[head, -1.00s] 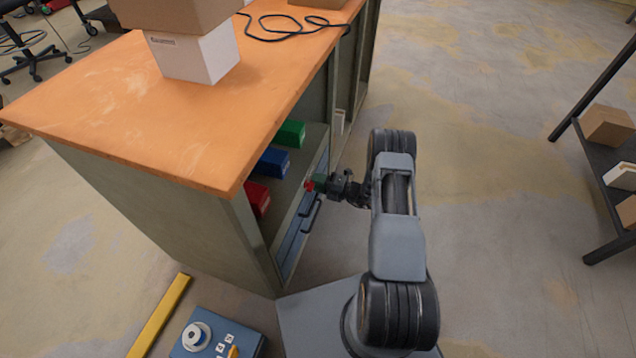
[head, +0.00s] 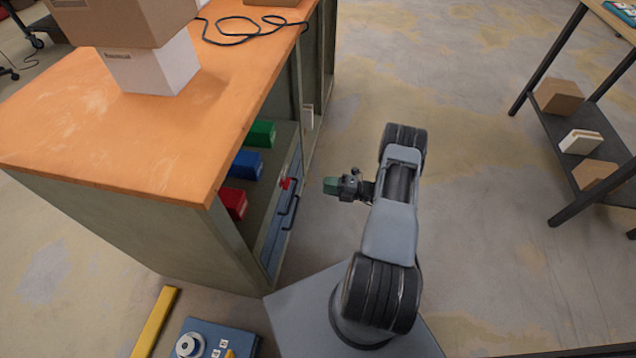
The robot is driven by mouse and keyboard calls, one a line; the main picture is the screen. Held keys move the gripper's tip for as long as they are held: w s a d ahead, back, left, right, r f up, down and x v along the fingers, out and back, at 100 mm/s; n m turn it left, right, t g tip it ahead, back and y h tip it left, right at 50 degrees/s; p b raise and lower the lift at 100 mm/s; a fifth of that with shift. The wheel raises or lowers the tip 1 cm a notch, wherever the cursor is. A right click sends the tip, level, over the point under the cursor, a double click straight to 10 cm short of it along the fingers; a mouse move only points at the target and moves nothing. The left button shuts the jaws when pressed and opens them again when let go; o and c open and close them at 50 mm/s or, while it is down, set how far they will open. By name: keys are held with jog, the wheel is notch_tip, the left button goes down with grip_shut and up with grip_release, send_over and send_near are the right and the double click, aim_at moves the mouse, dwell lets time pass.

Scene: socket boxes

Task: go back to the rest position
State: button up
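My gripper (head: 331,187) is in the free space to the right of the cabinet, pointing left, with greenish fingertips. A gap separates it from the shelf. Its fingers look like one small block, so I cannot tell whether they are apart. Nothing clearly shows held in it. A small red piece (head: 286,183) stands at the shelf's front edge, apart from my gripper. On the shelf are a red box (head: 233,203), a blue box (head: 246,164) and a green box (head: 261,133) in a row.
The orange-topped cabinet (head: 110,130) stands at left, bearing a white box (head: 155,68) under a cardboard box. A blue box with a dial (head: 215,340) and a yellow bar (head: 155,322) lie in front. A dark rack (head: 560,150) stands at right. Floor between is clear.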

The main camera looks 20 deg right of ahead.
jog(key=shift+s+d, duration=0.25)
jog(key=shift+d, duration=0.15)
jog(key=s+a+r+n+g+h+p, duration=0.2)
jog(key=a+r+n+g+p, duration=0.25)
jog(key=r+n, duration=0.55)
jog(key=s+a+r+n+g+h+p, duration=0.1)
jog(key=a+r+n+g+p, duration=0.3)
jog(key=r, duration=0.9)
jog(key=s+a+r+n+g+h+p, duration=0.25)
jog(key=r+n+p, duration=0.35)
jog(key=r+n, duration=0.45)
jog(key=s+r+n+t+h+p, duration=0.1)
jog(key=s+r+n+h+p, duration=0.2)
jog(key=r+n, duration=0.3)
jog(key=s+a+r+n+t+h+p, duration=0.1)
jog(key=s+r+n+h+p, duration=0.2)
jog(key=r, duration=0.8)
jog(key=s+a+r+n+t+h+p, duration=0.1)
jog(key=s+r+n+t+h+p, duration=0.1)
jog(key=r+n+p, duration=0.4)
jog(key=shift+s+a+r+n+h+p, duration=0.2)
jog(key=shift+s+r+n+h+p, duration=0.3)
jog(key=shift+s+r+n, duration=1.3)
jog(key=shift+w+a+f+n, duration=0.1)
jog(key=shift+w+f+n, duration=0.15)
jog(key=shift+w, duration=0.15)
